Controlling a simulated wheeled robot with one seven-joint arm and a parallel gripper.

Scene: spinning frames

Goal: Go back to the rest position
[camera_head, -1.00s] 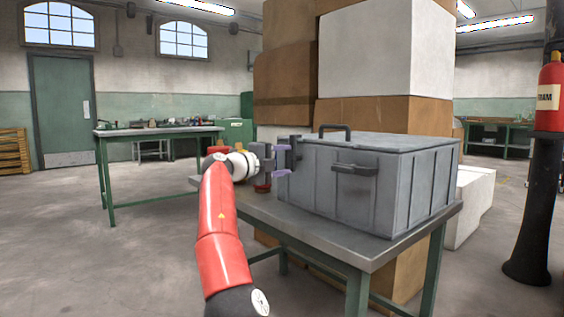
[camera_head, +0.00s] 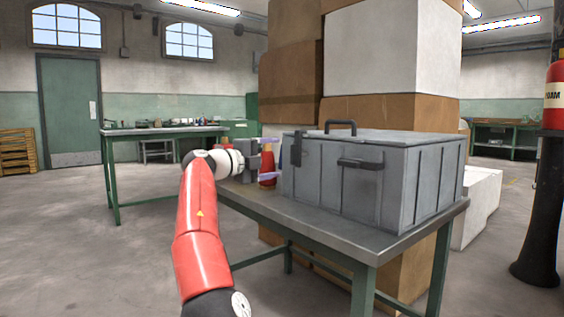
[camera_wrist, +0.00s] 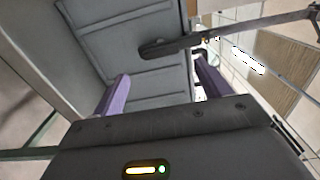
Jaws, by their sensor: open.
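My red and white arm reaches over the near left end of the metal table (camera_head: 300,213). My gripper (camera_head: 275,160) is open beside the left end of the grey lidded box (camera_head: 400,190). In the wrist view, the two purple fingers of my gripper (camera_wrist: 163,85) stand wide apart with nothing between them. Past them the wrist view shows the ribbed side of the grey box (camera_wrist: 125,45) and a dark handle or latch (camera_wrist: 168,46). The box lid is closed in the head view. A red object (camera_head: 267,165) shows behind my gripper, partly hidden.
Stacked cartons (camera_head: 290,85) rise behind the table. A black column (camera_head: 540,210) with a red fire extinguisher (camera_head: 554,95) stands at right. A green workbench (camera_head: 165,131) with small items is at the back left.

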